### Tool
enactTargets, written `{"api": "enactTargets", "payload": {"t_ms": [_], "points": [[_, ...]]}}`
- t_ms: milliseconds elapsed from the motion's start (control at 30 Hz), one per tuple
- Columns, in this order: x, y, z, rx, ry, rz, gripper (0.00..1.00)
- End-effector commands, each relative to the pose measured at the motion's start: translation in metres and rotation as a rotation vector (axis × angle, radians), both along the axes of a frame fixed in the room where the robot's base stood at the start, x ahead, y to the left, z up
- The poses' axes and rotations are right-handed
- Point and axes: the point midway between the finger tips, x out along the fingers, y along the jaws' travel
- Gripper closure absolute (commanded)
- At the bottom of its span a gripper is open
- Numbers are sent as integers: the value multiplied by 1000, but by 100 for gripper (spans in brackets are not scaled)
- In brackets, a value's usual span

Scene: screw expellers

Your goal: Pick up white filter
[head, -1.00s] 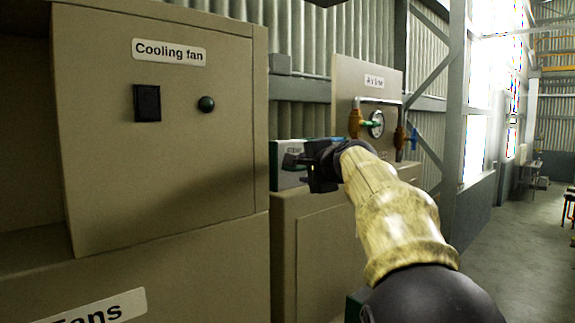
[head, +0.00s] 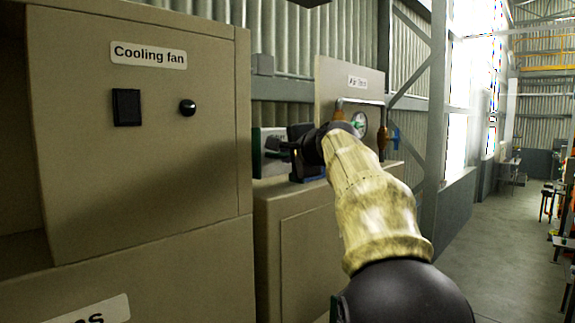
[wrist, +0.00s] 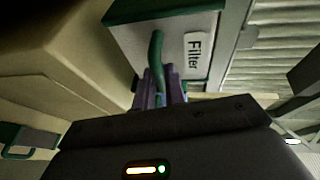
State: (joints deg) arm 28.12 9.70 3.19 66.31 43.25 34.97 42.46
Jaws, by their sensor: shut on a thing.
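The white filter is a box with a white face, green edges and a "Filter" label; it shows in the wrist view (wrist: 204,75) just beyond my gripper. A green curved handle (wrist: 157,48) stands at its front. My gripper (wrist: 160,88), with purple fingers, is shut on this handle; the exact contact is partly hidden. In the head view the filter (head: 262,160) is at the left end of my gripper (head: 279,148), above the low cabinet. My gripper hides much of it. I cannot tell from here if its underside is clear of the cabinet top.
The tall beige "Cooling fan" cabinet (head: 150,165) stands close on the left. The low beige cabinet (head: 290,235) is below my gripper. Behind it, an upright panel (head: 335,80) carries a gauge (head: 359,123) and pipes. Open floor (head: 490,245) lies to the right.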

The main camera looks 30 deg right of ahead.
Motion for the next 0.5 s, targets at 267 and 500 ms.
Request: {"api": "enactTargets", "payload": {"t_ms": [267, 500], "points": [[0, 0, 49, -2, -2, -1, 100], [0, 0, 63, 0, 0, -1, 100]]}}
